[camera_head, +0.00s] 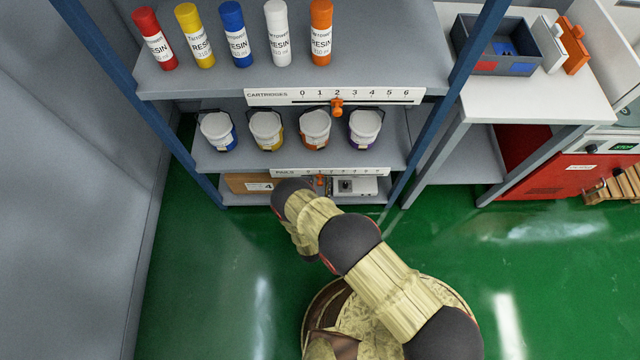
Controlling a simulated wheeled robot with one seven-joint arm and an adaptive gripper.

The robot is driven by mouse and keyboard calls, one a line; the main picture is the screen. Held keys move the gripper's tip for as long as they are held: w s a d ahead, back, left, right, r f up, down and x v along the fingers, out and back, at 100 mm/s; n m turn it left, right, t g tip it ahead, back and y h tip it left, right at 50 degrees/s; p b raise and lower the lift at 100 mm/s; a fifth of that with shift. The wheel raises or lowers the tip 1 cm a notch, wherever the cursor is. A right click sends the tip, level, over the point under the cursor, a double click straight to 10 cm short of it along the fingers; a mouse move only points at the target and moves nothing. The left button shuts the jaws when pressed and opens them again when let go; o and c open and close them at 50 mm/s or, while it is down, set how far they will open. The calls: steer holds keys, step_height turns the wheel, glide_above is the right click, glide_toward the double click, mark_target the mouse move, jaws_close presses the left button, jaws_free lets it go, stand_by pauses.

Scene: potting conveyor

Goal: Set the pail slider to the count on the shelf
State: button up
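White pails with coloured lower parts stand in one row on the middle shelf (290,156): a blue one (217,130), a yellow one (266,130), an orange one (315,129) and a purple one (364,127). The pail scale (355,171), a white strip marked PAILS, runs along that shelf's front edge. Its small orange pail slider (319,180) appears near the 1, though the digits are too small to read surely. My arm reaches up to just below and left of the slider. My gripper cannot be made out; my own arm links seem to hide it.
Above, the cartridge scale (390,96) has an orange slider (337,107) at 2. Red, yellow, blue, white and orange resin cartridges stand on the top shelf. A cardboard box (238,183) and a pale device (357,186) sit below. Blue posts flank the shelves; a table (545,97) stands right.

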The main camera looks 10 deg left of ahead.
steer(key=shift+c, duration=0.7)
steer(key=c, duration=0.8)
steer(key=shift+a+r, duration=0.1)
jaws_close()
